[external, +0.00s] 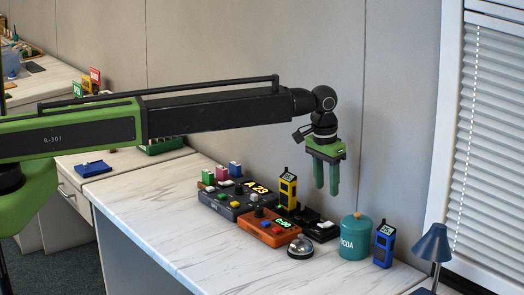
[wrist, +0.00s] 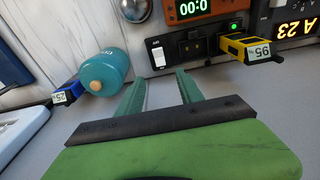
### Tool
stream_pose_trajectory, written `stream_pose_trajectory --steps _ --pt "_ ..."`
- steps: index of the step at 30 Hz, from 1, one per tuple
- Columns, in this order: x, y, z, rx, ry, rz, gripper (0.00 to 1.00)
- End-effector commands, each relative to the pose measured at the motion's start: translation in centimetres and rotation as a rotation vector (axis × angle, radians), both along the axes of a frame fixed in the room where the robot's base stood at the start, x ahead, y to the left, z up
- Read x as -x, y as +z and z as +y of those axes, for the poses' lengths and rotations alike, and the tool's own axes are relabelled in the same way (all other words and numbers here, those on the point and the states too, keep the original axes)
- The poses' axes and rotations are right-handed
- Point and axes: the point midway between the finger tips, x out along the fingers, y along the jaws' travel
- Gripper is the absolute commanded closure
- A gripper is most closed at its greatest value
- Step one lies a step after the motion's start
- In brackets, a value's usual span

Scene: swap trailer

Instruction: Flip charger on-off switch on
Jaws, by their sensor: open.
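The charger (external: 317,228) is a low black unit on the white marbled desk, between the orange timer and the teal jar. In the wrist view the charger (wrist: 184,70) shows a switch (wrist: 157,52) with a white face at its left end. I cannot tell the switch position. A yellow device (external: 288,190) stands upright at the charger's other end; its display reads 95 in the wrist view (wrist: 246,46), near a lit green light. My gripper (external: 327,190) is open and empty, pointing down above the charger; its green fingertips (wrist: 161,78) are apart from the switch.
A teal cocoa jar (external: 355,240) and a blue device (external: 383,245) stand right of the charger. An orange timer (external: 268,230), a silver bell (external: 300,248) and a dark control panel (external: 235,200) lie left. A blue lamp (external: 432,245) is at the right edge.

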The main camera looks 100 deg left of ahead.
Motion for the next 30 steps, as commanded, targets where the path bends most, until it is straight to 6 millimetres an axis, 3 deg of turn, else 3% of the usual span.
stream_pose_trajectory --steps 1,3,9,25,28,30 --pt "0.1 2.4 -0.1 0.000 0.000 0.000 0.56" --pt "0.2 3.9 -0.2 0.000 0.000 0.000 0.56" --pt "0.5 6.8 -0.5 0.000 0.000 0.000 0.56" --pt "0.3 6.7 -0.7 0.000 -0.003 0.000 0.56" --pt "-0.8 6.5 -3.0 0.001 -0.032 -0.001 0.56" --pt "-2.0 6.4 -6.3 0.001 -0.072 0.001 0.56"
